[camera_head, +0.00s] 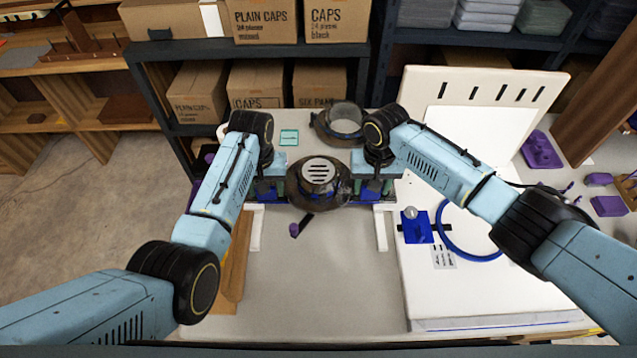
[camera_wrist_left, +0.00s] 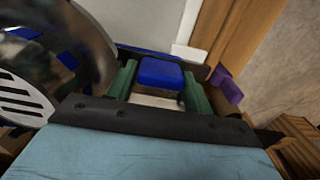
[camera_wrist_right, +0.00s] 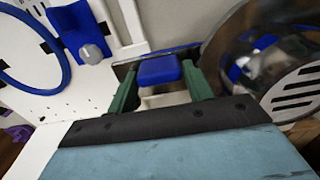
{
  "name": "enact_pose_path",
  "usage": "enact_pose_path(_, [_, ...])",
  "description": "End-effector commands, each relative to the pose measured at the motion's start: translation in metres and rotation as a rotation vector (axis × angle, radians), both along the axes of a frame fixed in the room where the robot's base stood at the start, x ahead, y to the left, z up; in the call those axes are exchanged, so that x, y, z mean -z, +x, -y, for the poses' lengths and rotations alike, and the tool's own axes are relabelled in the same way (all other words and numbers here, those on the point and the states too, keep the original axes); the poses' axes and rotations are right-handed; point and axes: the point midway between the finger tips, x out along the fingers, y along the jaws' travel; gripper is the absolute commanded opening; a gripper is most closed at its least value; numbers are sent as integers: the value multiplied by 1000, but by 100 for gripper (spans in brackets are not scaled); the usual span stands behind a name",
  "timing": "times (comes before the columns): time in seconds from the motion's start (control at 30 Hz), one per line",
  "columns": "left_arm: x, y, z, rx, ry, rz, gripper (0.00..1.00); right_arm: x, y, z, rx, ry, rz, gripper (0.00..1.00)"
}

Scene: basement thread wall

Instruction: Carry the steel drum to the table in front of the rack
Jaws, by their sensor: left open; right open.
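The steel drum (camera_head: 319,178), dark and shiny with a pale slotted disc on top, is between my two grippers at the far part of the grey table (camera_head: 320,290). My left gripper (camera_head: 268,189) is at its left side, open, with a blue handle block (camera_wrist_left: 160,73) between its green fingers. My right gripper (camera_head: 371,190) is at its right side, open, with another blue handle block (camera_wrist_right: 160,69) between its fingers. The drum's curved wall also shows in the left wrist view (camera_wrist_left: 75,35) and right wrist view (camera_wrist_right: 240,45). Its underside is hidden.
The dark rack (camera_head: 160,85) with cardboard boxes stands behind. A round ring-shaped part (camera_head: 340,121) lies beyond the drum. A white board (camera_head: 440,300) with a blue ring (camera_head: 470,258) and blue block (camera_head: 416,228) lies right.

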Motion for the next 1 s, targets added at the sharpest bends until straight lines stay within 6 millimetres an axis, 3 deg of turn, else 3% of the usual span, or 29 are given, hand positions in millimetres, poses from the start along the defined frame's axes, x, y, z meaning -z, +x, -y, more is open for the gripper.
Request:
enact_pose_path(0.33, [3,0,0,0,0,0,51,3,0,0,0,1,1,51])
enact_pose_path(0.7, [2,0,0,0,0,0,2,3,0,0,0,0,1,2])
enact_pose_path(1.0, [2,0,0,0,0,0,0,2,0,0,0,0,1,0])
